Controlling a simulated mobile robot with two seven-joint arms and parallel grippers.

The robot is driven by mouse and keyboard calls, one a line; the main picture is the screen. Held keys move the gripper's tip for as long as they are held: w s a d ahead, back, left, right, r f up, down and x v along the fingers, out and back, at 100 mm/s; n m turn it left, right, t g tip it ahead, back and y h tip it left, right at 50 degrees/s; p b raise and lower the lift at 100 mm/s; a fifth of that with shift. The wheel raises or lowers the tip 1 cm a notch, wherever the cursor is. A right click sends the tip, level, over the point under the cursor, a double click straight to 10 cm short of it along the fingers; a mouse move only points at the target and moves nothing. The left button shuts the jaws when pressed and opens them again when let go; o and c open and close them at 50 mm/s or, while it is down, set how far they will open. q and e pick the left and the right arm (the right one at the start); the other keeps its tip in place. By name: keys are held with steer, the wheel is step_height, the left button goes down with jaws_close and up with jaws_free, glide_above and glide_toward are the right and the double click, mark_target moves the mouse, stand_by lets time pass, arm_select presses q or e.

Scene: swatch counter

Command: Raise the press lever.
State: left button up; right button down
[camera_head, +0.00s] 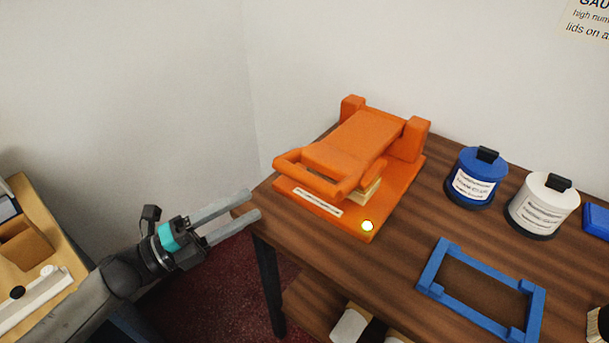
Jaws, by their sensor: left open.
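The orange press (392,210) sits near the left corner of the dark wooden table. Its press lever (345,150) is hinged at two posts at the back and lies low over the base, its loop handle (290,166) toward the front left. A pale block (368,190) shows under the lever. My left gripper (250,205) is open and empty, with its two fingers pointing right at the table's left edge. It is apart from the handle, to its lower left. My right gripper is not in view.
A blue rectangular frame (438,293) lies on the table right of the press. A blue canister (475,177) and a white canister (541,206) stand behind it. A light wooden table (62,243) is at the left. A white wall (330,50) rises behind the press.

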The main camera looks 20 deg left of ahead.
mark_target(296, 180)
arm_select(q)
steer(key=x, duration=1.2)
steer(key=shift+w, duration=0.15)
jaws_close()
stand_by(1.1)
